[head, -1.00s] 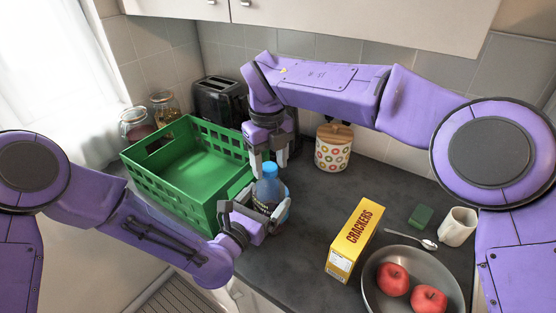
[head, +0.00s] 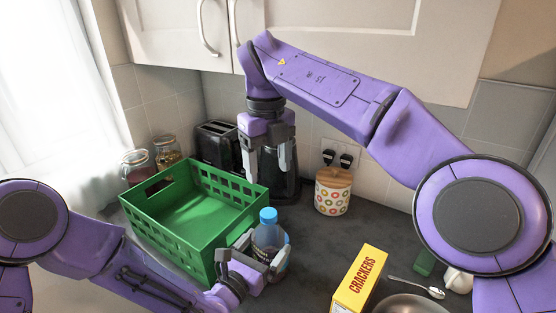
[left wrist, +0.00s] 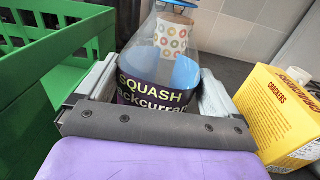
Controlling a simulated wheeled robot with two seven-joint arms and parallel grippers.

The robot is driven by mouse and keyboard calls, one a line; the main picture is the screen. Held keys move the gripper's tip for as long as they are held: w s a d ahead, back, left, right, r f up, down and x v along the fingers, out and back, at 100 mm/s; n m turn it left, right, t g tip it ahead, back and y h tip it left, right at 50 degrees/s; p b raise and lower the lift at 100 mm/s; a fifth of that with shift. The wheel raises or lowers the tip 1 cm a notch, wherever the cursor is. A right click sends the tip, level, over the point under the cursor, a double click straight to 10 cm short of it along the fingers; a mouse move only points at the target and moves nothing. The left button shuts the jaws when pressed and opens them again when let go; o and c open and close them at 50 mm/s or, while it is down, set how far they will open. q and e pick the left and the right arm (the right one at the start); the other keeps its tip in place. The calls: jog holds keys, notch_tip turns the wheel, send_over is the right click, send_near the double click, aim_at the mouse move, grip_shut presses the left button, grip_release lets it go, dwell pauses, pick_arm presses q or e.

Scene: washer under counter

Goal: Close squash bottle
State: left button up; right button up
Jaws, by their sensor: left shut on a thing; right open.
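The squash bottle (head: 268,238) stands upright on the counter just right of the green crate. It is clear with a dark label reading "SQUASH" and blackcurrant, shown in the left wrist view (left wrist: 155,85). A blue cap (head: 268,215) sits on its neck; I cannot tell how tightly. My left gripper (head: 262,260) is shut around the bottle's body, a finger on each side in the left wrist view. My right gripper (head: 268,165) is open and empty, pointing down, above and apart from the cap.
The green crate (head: 190,247) stands close left of the bottle. A dark appliance (head: 285,185), a toaster (head: 217,145) and a dotted canister (head: 332,195) are behind. A crackers box (head: 360,283) and a pan (head: 408,304) lie right. Dark counter (head: 325,245) between is clear.

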pick_arm(q)
jog(key=o, duration=1.7)
pick_arm(e)
jog(key=shift+r, duration=0.2)
pick_arm(q)
jog(key=shift+s+a, duration=0.2)
jog(key=shift+s, duration=0.1)
pick_arm(e)
notch_tip(320, 180, down, 4)
jog(key=b, duration=0.3)
jog(key=shift+r+b, duration=0.2)
jog(key=shift+b, duration=0.15)
pick_arm(q)
jog(key=v, duration=0.9)
jog(key=shift+s+r, duration=0.1)
jog(key=shift+s, duration=0.3)
jog(key=shift+s, duration=0.1)
pick_arm(e)
jog(key=shift+d+f, duration=0.1)
